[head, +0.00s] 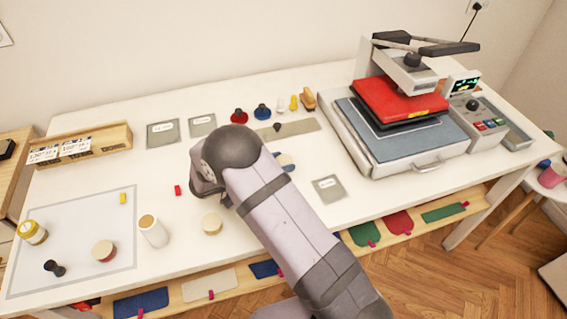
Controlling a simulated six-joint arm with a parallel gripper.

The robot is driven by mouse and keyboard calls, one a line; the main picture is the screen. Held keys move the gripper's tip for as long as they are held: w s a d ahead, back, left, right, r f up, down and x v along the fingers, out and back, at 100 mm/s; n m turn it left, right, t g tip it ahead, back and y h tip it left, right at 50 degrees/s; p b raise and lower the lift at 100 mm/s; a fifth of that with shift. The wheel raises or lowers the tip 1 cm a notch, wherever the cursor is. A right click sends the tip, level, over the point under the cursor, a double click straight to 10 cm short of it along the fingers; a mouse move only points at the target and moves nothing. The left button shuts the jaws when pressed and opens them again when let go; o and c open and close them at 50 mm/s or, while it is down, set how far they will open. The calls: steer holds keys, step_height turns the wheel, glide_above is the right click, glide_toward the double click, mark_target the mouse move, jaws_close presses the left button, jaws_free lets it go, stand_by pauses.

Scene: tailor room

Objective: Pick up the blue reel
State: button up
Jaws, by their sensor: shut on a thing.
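A blue-and-cream reel (286,161) shows just right of my arm, over the middle of the table. My arm hides its left part, and I cannot tell whether it rests on the table or is held. My arm reaches up from the bottom edge across the table's middle. I cannot make out my gripper's fingers; they are hidden behind the arm. A small blue thing (262,112) stands farther back, beside a red one (238,116).
A heat press (405,110) stands at the right. On the white table (330,95), a wooden tray (115,136) stands back left. A cream reel (212,223), white cylinder (153,232), red reel (104,250) and yellow reel (33,232) stand front left. A grey card (328,187) lies right of my arm.

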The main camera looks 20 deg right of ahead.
steer(key=shift+r, duration=0.1)
step_height(320, 180, up, 10)
steer(key=b, duration=0.1)
steer(key=shift+b, duration=0.35)
